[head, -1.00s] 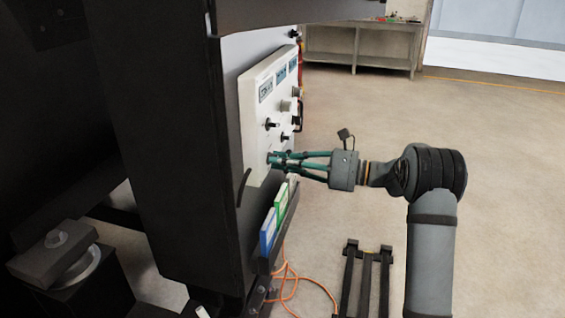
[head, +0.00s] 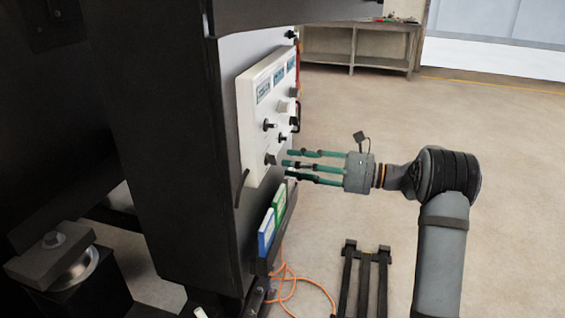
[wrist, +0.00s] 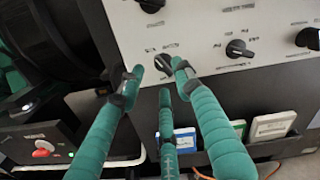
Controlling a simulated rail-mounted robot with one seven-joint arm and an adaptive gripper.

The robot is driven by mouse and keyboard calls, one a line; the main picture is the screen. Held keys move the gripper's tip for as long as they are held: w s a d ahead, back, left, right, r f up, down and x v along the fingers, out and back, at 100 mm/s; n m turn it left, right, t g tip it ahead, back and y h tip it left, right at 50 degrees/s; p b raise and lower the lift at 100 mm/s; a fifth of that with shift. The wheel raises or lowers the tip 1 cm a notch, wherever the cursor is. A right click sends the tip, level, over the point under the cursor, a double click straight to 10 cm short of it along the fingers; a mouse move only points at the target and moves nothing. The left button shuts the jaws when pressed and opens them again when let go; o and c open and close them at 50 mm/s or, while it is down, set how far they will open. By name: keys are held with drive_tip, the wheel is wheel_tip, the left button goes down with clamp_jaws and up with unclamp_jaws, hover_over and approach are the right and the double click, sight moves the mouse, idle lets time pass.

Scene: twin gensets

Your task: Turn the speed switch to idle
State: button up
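The white control panel (head: 253,140) carries several dark rotary knobs. Its labels are too small to read, so I cannot tell which knob is named speed. The lower-left knob (wrist: 163,63) is closest to my gripper and shows in the wrist view between two fingertips; in the head view this knob (head: 270,158) sits at the panel's lower edge. My gripper (head: 287,164) is open, its green fingers spread and empty, a little off the panel. In the wrist view my gripper (wrist: 158,79) appears just below that knob. Another knob (wrist: 239,48) is to its right.
Blue and green booklets (head: 272,220) stand in a holder under the panel. A red button (wrist: 41,150) is at lower left of the wrist view. An orange cable (head: 290,285) lies on the floor. A grey workbench (head: 350,45) stands far back.

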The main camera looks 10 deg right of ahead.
sight(276, 161)
drive_tip(key=v, duration=0.8)
drive_tip(key=shift+a, duration=0.2)
drive_tip(key=x, duration=1.1)
drive_tip(key=shift+w+a, duration=0.25)
drive_tip(key=shift+a, duration=0.1)
drive_tip(key=shift+r+p, duration=0.1)
drive_tip(key=shift+p, duration=0.25)
drive_tip(key=shift+f+b, duration=0.25)
drive_tip(key=shift+b, duration=0.2)
